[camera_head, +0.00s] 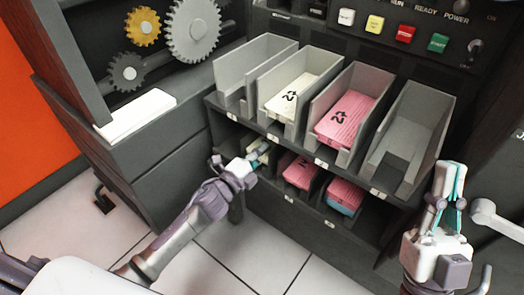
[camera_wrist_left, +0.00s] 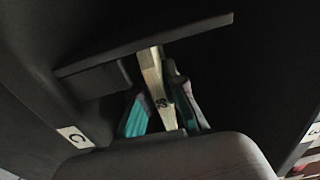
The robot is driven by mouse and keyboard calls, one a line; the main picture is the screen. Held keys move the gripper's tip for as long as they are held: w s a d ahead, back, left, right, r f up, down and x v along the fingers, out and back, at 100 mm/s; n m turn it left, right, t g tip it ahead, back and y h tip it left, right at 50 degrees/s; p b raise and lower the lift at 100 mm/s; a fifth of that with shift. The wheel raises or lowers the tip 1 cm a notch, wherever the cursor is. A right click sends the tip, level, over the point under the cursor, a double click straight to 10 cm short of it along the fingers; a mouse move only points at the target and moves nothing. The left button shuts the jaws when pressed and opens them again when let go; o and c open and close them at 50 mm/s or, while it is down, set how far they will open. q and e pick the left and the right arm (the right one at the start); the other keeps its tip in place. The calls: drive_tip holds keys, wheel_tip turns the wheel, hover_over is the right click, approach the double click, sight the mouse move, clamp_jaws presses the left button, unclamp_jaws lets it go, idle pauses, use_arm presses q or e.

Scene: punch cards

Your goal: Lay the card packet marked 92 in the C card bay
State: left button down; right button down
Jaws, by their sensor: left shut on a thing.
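My left gripper (camera_head: 258,157) reaches into the lower shelf row and is shut on a cream card packet. The left wrist view shows this packet (camera_wrist_left: 152,75) edge-on between the teal finger pads (camera_wrist_left: 165,118). A dark mark shows on it, but I cannot read the number. A label marked C (camera_wrist_left: 75,137) is on the shelf edge beside the gripper, and dark bay walls surround the packet. I cannot tell whether the packet touches the bay floor. My right gripper (camera_head: 453,178) is at the right, apart from the shelf, its fingers open and empty.
The upper row has grey bins: one holds a cream packet (camera_head: 291,95), one a pink packet (camera_head: 345,122), and the right bin (camera_head: 410,130) looks empty. Lower bays hold pink packets (camera_head: 302,172) (camera_head: 345,193). A white stack (camera_head: 137,115) lies on the left ledge.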

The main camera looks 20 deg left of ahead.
use_arm(q)
drive_tip(key=c, duration=1.2)
unclamp_jaws()
drive_tip(key=shift+s+a, duration=0.2)
drive_tip(key=shift+s, duration=0.3)
drive_tip(key=v, duration=1.1)
